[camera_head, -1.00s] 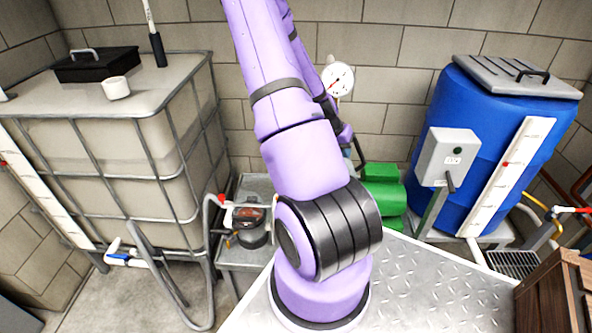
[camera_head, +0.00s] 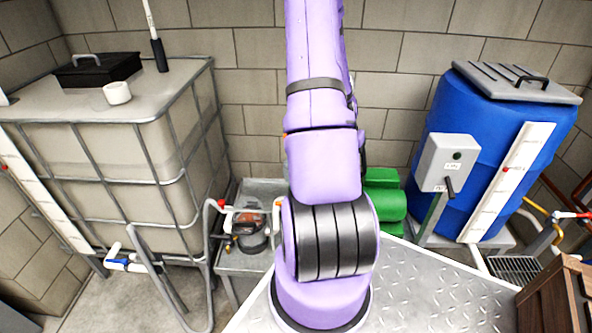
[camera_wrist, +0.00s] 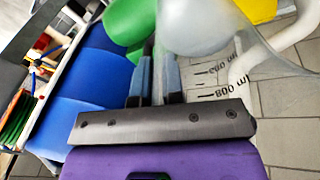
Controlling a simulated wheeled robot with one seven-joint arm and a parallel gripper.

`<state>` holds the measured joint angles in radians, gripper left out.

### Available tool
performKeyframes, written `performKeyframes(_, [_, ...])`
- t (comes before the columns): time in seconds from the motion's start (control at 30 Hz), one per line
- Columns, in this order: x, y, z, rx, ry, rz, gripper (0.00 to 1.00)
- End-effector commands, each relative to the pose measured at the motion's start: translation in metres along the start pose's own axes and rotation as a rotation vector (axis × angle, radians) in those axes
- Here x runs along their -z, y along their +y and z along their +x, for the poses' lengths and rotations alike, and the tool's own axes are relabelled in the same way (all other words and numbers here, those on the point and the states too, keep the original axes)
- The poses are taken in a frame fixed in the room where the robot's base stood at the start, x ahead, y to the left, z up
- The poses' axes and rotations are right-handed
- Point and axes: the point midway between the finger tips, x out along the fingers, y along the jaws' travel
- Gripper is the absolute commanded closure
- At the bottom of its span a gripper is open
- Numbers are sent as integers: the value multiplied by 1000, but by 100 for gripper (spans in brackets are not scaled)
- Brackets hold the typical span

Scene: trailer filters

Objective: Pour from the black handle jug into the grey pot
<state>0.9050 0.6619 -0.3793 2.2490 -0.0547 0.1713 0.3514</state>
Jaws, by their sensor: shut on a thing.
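My gripper (camera_wrist: 157,76) shows in the wrist view, with its two blue-grey fingers closed around a narrow grey upright piece. Just beyond the fingers is a pale, translucent jug (camera_wrist: 195,28) with black "800 ml" marks beside it. The gripped piece seems to be its handle; its colour looks grey here, and I cannot tell whether it is black. The jug's rim and contents do not show clearly. In the head view my own arm hides the gripper and jug. I cannot make out the grey pot in either view.
In the head view, a caged pale tank (camera_head: 110,150) with a white cup (camera_head: 117,92) on top stands left. A blue barrel (camera_head: 500,140) stands right. A metal stand with a pump (camera_head: 250,235) and a green machine (camera_head: 388,195) are behind my arm. A wooden crate (camera_head: 560,295) is lower right.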

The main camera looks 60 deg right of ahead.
Motion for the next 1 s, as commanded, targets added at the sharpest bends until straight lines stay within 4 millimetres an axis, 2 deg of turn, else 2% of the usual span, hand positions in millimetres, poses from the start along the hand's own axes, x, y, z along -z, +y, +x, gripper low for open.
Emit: performKeyframes(1.0, [9, 11, 12, 165, -102, -6, 100])
